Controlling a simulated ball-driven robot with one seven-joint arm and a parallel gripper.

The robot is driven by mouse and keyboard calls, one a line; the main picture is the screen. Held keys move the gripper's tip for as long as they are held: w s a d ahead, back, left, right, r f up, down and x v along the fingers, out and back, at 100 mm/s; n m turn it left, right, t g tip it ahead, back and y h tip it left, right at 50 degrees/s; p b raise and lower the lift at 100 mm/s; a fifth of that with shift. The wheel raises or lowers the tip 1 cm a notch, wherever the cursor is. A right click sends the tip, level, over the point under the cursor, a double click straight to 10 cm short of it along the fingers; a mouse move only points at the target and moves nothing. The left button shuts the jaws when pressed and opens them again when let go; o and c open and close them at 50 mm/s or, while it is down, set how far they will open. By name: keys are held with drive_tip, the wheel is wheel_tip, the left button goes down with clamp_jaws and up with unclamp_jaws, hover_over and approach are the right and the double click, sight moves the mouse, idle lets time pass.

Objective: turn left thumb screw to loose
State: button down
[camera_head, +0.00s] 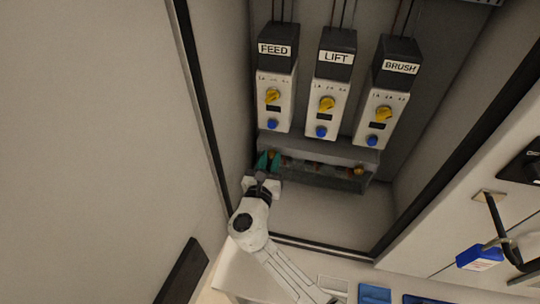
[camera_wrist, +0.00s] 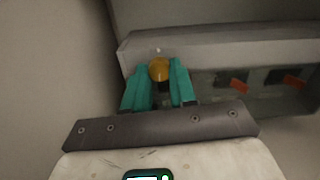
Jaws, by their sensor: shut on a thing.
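The left thumb screw (camera_wrist: 159,69) is a round brass-yellow knob at the left end of a grey terminal housing (camera_wrist: 215,47). My gripper (camera_wrist: 159,76) has its teal fingers on either side of the knob and is shut on it. In the head view my gripper (camera_head: 268,161) reaches the left end of the housing (camera_head: 325,150), and the fingers partly hide the left screw. The right thumb screw (camera_head: 359,171) is a similar brass knob at the housing's right end, with nothing on it.
Above the housing stand three modules labelled FEED (camera_head: 275,85), LIFT (camera_head: 328,85) and BRUSH (camera_head: 386,90), each with a yellow knob and blue button. The cabinet's left wall (camera_head: 222,85) is close to my gripper. A blue padlock (camera_head: 480,257) hangs outside at right.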

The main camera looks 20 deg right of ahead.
drive_tip(key=shift+s+f+n+p, duration=0.1)
drive_tip(key=shift+n+p, duration=0.25)
drive_tip(key=shift+n, duration=0.35)
drive_tip(key=c, duration=0.9)
unclamp_jaws()
drive_tip(key=b+v, duration=0.1)
drive_tip(key=v, duration=0.9)
drive_tip(key=shift+s+a, duration=0.25)
drive_tip(key=shift+s, duration=0.05)
